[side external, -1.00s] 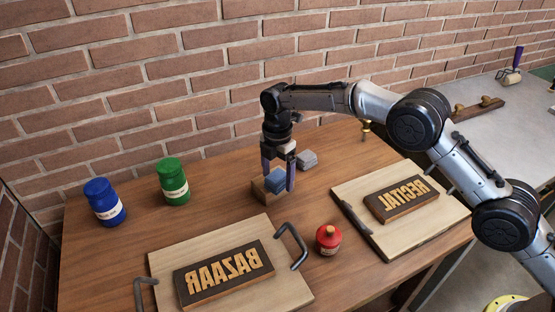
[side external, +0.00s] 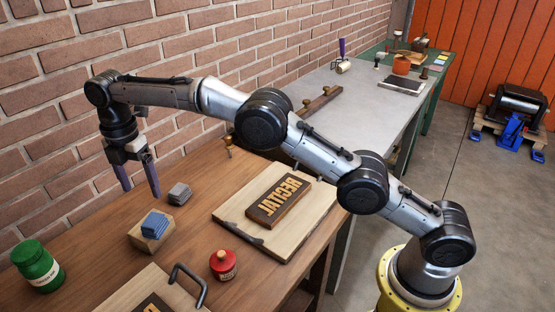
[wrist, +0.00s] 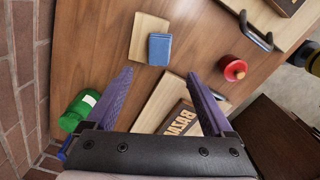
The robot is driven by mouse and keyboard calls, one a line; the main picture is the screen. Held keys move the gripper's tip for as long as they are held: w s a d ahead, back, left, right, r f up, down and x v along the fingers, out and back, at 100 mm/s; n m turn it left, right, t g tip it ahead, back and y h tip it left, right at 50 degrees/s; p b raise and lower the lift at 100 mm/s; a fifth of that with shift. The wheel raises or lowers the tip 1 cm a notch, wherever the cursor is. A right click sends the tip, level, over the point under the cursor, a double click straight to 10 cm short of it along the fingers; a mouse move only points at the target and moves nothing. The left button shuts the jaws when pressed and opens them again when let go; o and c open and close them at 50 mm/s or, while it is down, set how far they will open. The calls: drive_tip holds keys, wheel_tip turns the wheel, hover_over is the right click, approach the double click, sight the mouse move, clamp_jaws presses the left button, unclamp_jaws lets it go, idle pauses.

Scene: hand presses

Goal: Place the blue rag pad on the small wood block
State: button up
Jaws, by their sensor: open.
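The blue rag pad (side external: 155,224) rests on top of the small wood block (side external: 148,243) on the wooden table. In the wrist view the blue pad (wrist: 159,49) lies toward one side of the wood block (wrist: 146,30), leaving much of the block's pale surface bare. My gripper (side external: 142,192) is open and empty, with its purple fingers pointing down, above and behind the pad and clear of it. In the wrist view the open gripper (wrist: 161,73) shows nothing between its fingertips.
The RECITAL board (side external: 225,214) lies to the right; the BAZAAR board (side external: 122,292) is partly out of frame. The brick wall is close behind.

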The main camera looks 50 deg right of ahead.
drive_tip(key=s+d+r+m+t, duration=0.3)
drive_tip(key=s+d+r+m, duration=0.7)
drive_tip(key=s+d+r, duration=0.55)
drive_tip(key=s+d+f+m+t, duration=0.1)
drive_tip(key=s+m, duration=0.3)
drive_tip(key=s, duration=0.4)
drive_tip(key=s+d+f+m, duration=0.3)
drive_tip(key=s+d+m, duration=0.1)
drive_tip(key=s, duration=0.4)
drive_tip(key=s+d+f+m+t, duration=0.1)
drive_tip(key=s+d+f+m, duration=0.1)
drive_tip(key=s, duration=0.7)
drive_tip(key=shift+d+f+m+t, duration=0.3)
drive_tip(key=shift+f+m, duration=0.2)
drive_tip(key=shift+m, duration=0.7)
drive_tip(key=shift+o, duration=0.2)
drive_tip(key=shift+o, duration=0.8)
drive_tip(key=shift+s, duration=0.15)
